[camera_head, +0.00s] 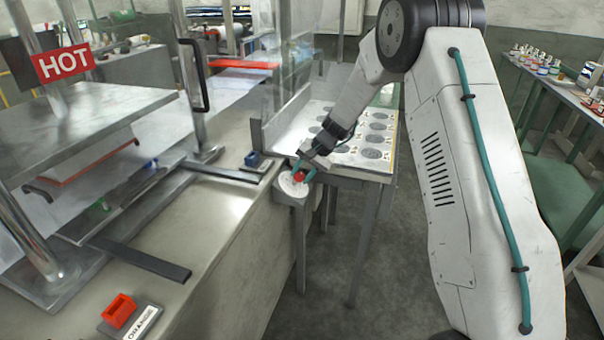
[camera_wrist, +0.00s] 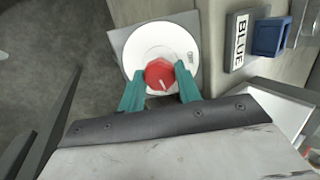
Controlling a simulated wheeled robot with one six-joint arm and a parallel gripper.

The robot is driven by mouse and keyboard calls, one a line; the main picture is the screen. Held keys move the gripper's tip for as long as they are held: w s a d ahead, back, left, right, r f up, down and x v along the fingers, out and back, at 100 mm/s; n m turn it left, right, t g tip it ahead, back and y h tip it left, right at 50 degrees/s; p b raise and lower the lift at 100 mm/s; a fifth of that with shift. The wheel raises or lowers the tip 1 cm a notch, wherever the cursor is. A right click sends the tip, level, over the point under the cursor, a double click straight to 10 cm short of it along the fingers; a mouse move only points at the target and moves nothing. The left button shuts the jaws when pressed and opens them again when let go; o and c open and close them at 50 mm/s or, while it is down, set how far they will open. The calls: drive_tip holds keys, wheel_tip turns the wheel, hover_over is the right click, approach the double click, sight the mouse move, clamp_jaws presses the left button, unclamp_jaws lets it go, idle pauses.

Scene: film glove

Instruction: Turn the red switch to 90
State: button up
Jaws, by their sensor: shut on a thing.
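The red switch (camera_wrist: 159,74) is a small faceted knob with a white pointer line, set on a round white dial (camera_wrist: 150,40). In the wrist view the dial's marks are too small to read surely. In the head view the red switch (camera_head: 299,176) sits on the dial (camera_head: 290,187), on a grey box at the bench corner. My gripper (camera_wrist: 160,80) has its two teal fingers on either side of the knob, shut on it. It also shows in the head view (camera_head: 303,172), reaching down from the upper right. The fingers hide part of the dial.
A blue block (camera_wrist: 270,36) with a "BLUE" label (camera_wrist: 238,40) stands beside the dial. An orange block (camera_head: 119,310) lies at the bench's near end. A press with a red "HOT" sign (camera_head: 62,62) stands left. A table with dark oval prints (camera_head: 372,154) is behind.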

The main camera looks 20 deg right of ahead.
drive_tip(key=shift+m, duration=1.3)
drive_tip(key=o, duration=1)
drive_tip(key=shift+c, duration=0.2)
drive_tip(key=shift+d+r, duration=0.1)
drive_tip(key=v, duration=0.7)
drive_tip(key=shift+s+d+r, duration=0.15)
drive_tip(key=shift+d+r, duration=0.05)
drive_tip(key=shift+r, duration=0.05)
